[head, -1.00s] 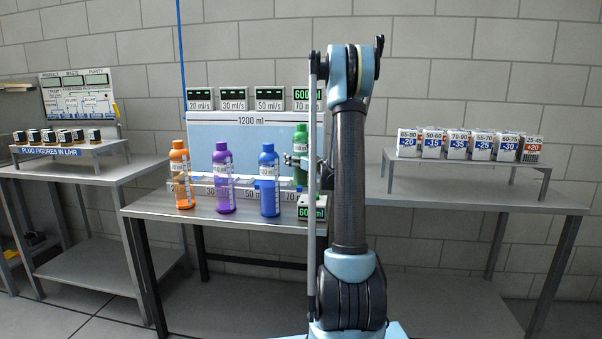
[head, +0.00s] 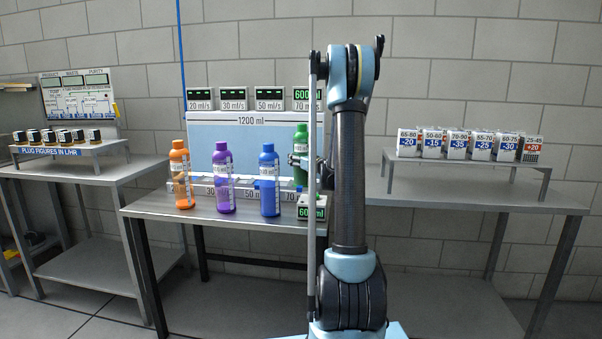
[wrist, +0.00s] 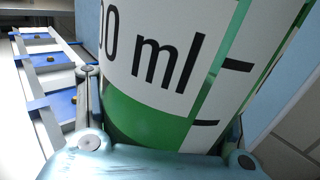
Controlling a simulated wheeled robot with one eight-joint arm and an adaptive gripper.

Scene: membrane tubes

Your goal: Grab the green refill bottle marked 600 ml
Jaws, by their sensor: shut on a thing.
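The green bottle (head: 300,140) is at the right end of the middle bench, partly hidden behind my arm in the head view. My gripper (head: 298,161) is at its side. In the wrist view the bottle (wrist: 165,125) fills the space between the fingers of my gripper (wrist: 165,140), and its white label shows "0 ml" in black. The gripper is shut on it. A small box marked 600 ml (head: 312,212) stands on the bench near the front right, below the bottle.
Orange (head: 181,175), purple (head: 224,178) and blue (head: 268,180) bottles stand in a row to the left. A low rack (head: 240,190) with ml/s labels runs behind them. A 1200 ml panel (head: 250,135) stands at the back. Small boxes (head: 470,143) sit on the right bench.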

